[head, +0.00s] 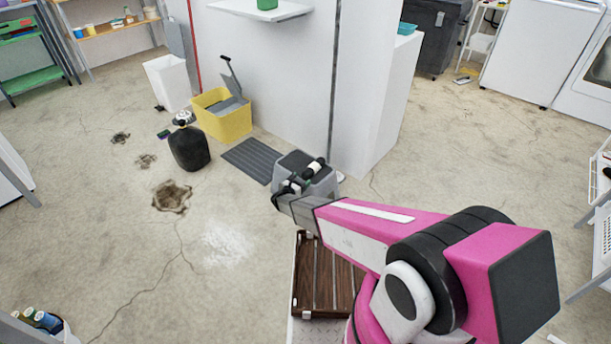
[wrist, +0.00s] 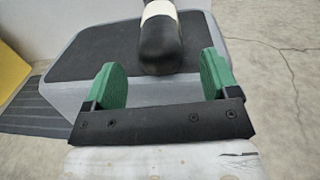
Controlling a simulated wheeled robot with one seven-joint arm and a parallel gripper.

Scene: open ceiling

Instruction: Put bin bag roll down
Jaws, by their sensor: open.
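The bin bag roll (wrist: 161,42) is black with a white band. It appears to lie on the dark top of a grey step stool (wrist: 75,83), with its near end toward me. In the head view the roll (head: 315,167) shows on the stool (head: 297,160), partly behind my gripper (head: 289,187). In the wrist view my gripper (wrist: 161,64) is open. Its green fingers stand on either side of the roll's near end, with a gap on both sides. The stool's lower part is mostly hidden by my arm.
A ridged grey mat (head: 248,160) lies left of the stool, with a yellow bin (head: 226,122) behind it. A white wall (head: 270,75) stands behind the stool. A brown slatted crate (head: 318,285) is nearer me. Open cracked floor (head: 110,225) spreads left.

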